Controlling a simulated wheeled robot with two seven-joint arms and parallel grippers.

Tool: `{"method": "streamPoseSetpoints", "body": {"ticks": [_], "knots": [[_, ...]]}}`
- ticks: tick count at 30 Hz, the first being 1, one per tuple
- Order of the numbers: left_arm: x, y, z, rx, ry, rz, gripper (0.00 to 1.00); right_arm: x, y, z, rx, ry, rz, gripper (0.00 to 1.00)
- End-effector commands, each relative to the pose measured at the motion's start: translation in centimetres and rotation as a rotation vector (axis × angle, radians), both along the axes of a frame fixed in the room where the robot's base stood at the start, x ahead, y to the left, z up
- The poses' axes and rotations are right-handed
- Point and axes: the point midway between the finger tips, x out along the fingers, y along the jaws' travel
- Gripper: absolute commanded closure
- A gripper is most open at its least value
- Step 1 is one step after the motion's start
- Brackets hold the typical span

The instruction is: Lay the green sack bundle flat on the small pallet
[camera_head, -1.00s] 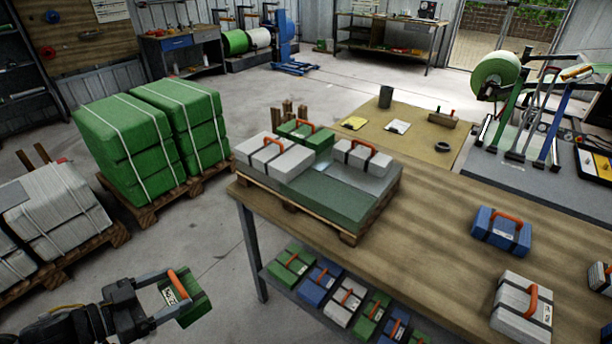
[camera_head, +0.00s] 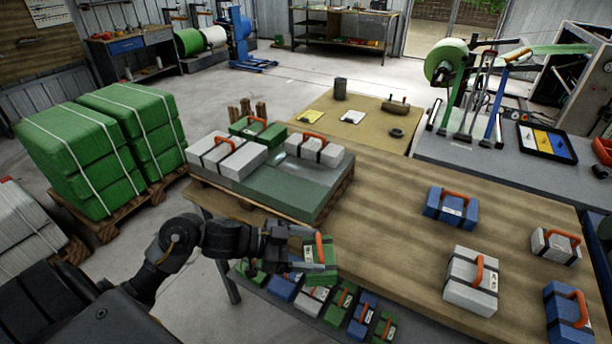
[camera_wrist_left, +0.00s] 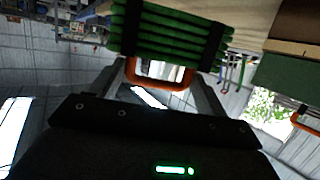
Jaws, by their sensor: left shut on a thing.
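My left gripper (camera_head: 302,257) is shut on the orange handle of a green sack bundle (camera_head: 325,272), held at the table's front edge, nearer to me than the small pallet. In the left wrist view the green bundle (camera_wrist_left: 168,32) shows its stacked folds and black straps, with the orange handle (camera_wrist_left: 160,76) between my fingers. The small wooden pallet (camera_head: 262,209) lies on the table's left end.
The wooden table (camera_head: 400,215) has bare room right of the pallet. A blue bundle (camera_head: 451,208) and white bundles (camera_head: 470,280) stand on its right part. Several bundles sit on the shelf below. A large pallet of green bales (camera_head: 100,150) stands at left.

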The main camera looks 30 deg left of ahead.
Motion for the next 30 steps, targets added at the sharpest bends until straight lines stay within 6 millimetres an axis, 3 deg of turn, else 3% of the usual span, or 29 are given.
{"method": "streamPoseSetpoints", "body": {"ticks": [5,12,19,24,30], "knots": [[1.4,0.2,1.6,0.001,-0.005,0.049,0.49,0.5,0.0,1.0,0.0,-0.006,0.0,0.67],[8.3,2.4,9.3,0.001,-0.01,0.371,0.49,0.8,0.0,4.6,0.001,-0.011,0.0,0.67],[12.2,6.7,15.9,-0.001,-0.008,0.751,0.49,0.6,0.0,6.9,0.0,-0.009,0.001,0.67],[12.8,9.0,18.0,-0.002,0.0,0.929,0.49,0.4,-0.1,7.8,-0.001,-0.005,0.001,0.67],[12.8,9.8,18.5,0.0,0.0,0.988,0.49,0.3,-0.1,7.9,-0.001,-0.004,0.001,0.67]]}}
